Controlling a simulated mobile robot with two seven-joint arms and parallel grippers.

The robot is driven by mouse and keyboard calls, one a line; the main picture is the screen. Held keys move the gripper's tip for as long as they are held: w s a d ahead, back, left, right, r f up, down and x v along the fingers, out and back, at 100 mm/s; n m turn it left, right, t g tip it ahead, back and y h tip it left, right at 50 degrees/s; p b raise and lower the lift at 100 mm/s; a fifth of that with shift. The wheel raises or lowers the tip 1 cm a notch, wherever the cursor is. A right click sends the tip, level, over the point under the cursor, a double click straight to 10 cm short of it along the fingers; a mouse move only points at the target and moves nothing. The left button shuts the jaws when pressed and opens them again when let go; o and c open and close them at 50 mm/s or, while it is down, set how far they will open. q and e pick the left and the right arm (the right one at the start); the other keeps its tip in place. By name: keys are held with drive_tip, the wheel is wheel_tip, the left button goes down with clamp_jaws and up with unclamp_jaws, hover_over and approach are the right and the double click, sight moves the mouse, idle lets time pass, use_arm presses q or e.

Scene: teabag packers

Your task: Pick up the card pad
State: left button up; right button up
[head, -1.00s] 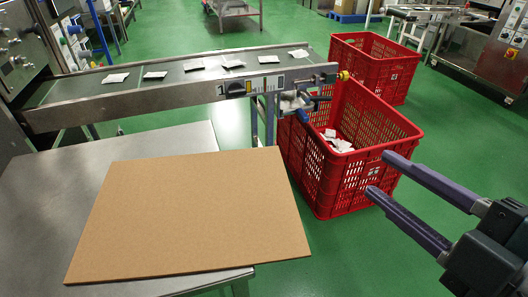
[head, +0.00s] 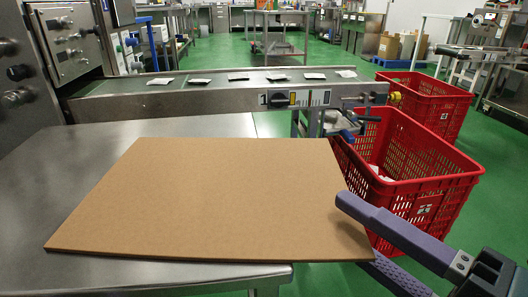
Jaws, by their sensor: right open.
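The card pad (head: 205,195) is a flat brown sheet lying on the steel table (head: 60,165). Its right side sticks out past the table's edge. My right gripper (head: 355,228) is open at the pad's front right corner. One finger lies over the pad in the picture. The other shows lower, partly hidden by the pad's corner, so the pad's edge appears between the fingers. I cannot tell whether either finger touches it. My left gripper is not in view.
A conveyor (head: 190,99) with several teabag packets runs behind the table. A red crate (head: 425,190) with white packets stands right of the table, close behind my right gripper. Another red crate (head: 430,105) stands farther back. Green floor lies beyond.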

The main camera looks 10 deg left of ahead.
drive_tip(key=x, duration=0.2)
drive_tip(key=shift+w+a+r, duration=0.1)
drive_tip(key=shift+w+a, duration=0.15)
drive_tip(key=shift+a, duration=0.1)
clamp_jaws()
